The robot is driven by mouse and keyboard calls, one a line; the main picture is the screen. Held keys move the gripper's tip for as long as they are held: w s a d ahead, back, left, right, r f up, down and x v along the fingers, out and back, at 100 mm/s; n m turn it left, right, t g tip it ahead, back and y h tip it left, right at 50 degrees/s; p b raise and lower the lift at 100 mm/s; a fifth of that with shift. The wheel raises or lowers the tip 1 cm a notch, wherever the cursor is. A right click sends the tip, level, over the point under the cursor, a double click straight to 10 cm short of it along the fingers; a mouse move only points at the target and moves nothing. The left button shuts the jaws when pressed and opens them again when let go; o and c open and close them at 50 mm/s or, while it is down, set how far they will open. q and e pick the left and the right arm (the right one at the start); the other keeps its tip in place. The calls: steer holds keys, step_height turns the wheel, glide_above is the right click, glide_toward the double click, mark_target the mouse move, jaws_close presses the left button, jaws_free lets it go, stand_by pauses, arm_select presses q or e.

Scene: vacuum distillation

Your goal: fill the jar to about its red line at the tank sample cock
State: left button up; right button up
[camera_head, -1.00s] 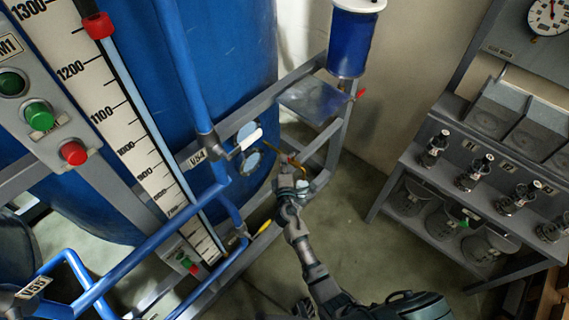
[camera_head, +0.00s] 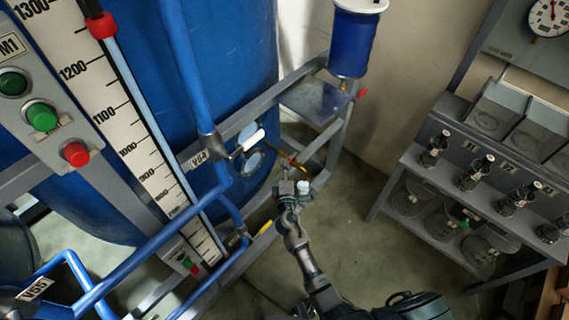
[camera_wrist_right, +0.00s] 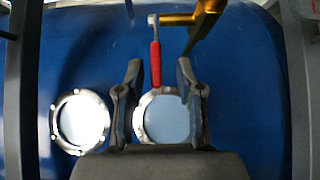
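My right gripper (camera_head: 294,182) is at the tank's lower right, just under the brass sample cock (camera_head: 291,160). In the right wrist view my right gripper (camera_wrist_right: 160,78) is open, with one finger on each side. The cock's red handle (camera_wrist_right: 155,62) hangs between the fingertips with gaps on both sides. The brass pipe of the cock (camera_wrist_right: 185,20) runs above it. No jar with a red line can be made out at the cock. My left gripper is not in view.
The blue tank (camera_head: 225,60) has round sight glasses (camera_wrist_right: 80,120) behind the gripper. A blue vessel (camera_head: 350,45) stands above the cock. Floor (camera_head: 345,225) between tank and rack is clear.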

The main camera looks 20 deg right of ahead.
steer(key=v, duration=0.9)
steer(key=shift+s, duration=0.35)
